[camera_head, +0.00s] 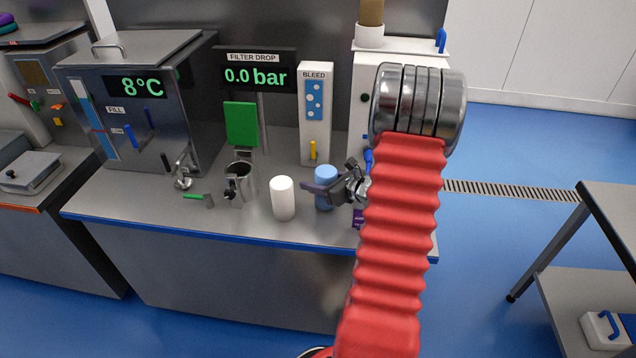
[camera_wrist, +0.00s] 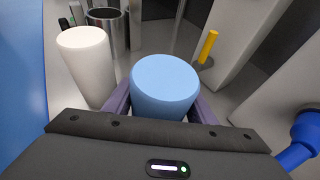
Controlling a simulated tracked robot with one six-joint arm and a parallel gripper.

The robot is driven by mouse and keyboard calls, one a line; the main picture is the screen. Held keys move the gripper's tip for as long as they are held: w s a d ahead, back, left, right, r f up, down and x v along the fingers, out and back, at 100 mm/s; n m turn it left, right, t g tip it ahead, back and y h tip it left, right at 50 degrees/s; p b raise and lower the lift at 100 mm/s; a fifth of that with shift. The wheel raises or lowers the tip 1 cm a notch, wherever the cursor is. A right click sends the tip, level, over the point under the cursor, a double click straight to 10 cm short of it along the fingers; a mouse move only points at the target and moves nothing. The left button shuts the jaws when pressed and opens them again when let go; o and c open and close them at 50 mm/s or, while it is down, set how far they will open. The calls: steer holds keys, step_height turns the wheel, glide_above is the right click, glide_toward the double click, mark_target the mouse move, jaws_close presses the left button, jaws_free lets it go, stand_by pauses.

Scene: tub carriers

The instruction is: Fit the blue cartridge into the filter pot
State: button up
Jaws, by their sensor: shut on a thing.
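The blue cartridge (camera_head: 325,187) is a light blue cylinder standing upright at the front of the steel bench. My gripper (camera_head: 322,192) is shut on it from the right. In the wrist view the blue cartridge (camera_wrist: 165,84) sits between the purple fingers of my gripper (camera_wrist: 163,100). The filter pot (camera_head: 242,182) is an open steel cylinder to the left, with a dark clamp on its side. It also shows in the wrist view (camera_wrist: 108,32), behind the white cylinder. I cannot tell whether the cartridge touches the bench.
A white cylinder (camera_head: 283,198) stands between the pot and the cartridge. A green-handled tool (camera_head: 198,198) lies left of the pot. The bleed panel (camera_head: 315,115) with a yellow lever stands behind. A steel tap (camera_head: 182,172) is at left. The bench's blue front edge (camera_head: 200,232) is close.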

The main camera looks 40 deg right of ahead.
steer(key=shift+f, duration=0.5)
steer(key=o, duration=1.2)
steer(key=shift+f, duration=0.1)
steer(key=shift+s+r, duration=0.2)
steer(key=v, duration=1.1)
steer(key=shift+s+r, duration=0.1)
steer(key=shift+s, duration=0.2)
